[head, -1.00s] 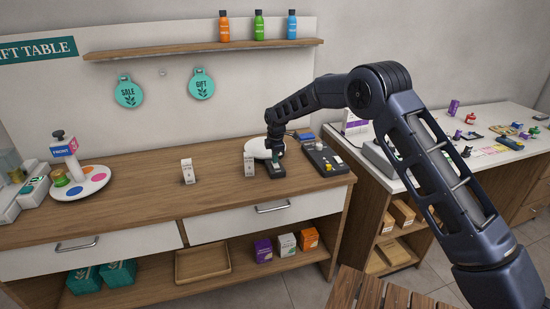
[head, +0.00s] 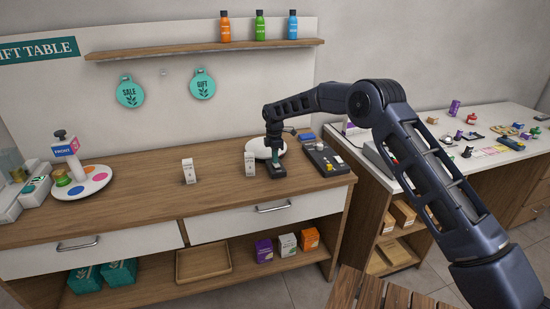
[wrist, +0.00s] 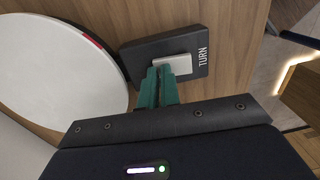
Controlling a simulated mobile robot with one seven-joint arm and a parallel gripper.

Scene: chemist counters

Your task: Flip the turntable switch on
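The turntable switch (wrist: 165,58) is a black box marked TURN with a pale rocker (wrist: 174,64), lying on the wooden counter. It also shows in the head view (head: 276,171), partly behind my gripper. My gripper's green fingers (wrist: 159,74) are together with nothing seen between them. Their tips are at the rocker's near edge in the wrist view; I cannot tell whether they touch it. The turntable (wrist: 50,65) is a white round disc beside the switch, also in the head view (head: 252,149). The rocker's on or off position cannot be read.
A dark device with knobs (head: 325,160) stands close to the right of the switch. A small white box (head: 249,164) stands close to its left, and another (head: 188,171) farther left. The counter front (head: 225,195) is clear.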

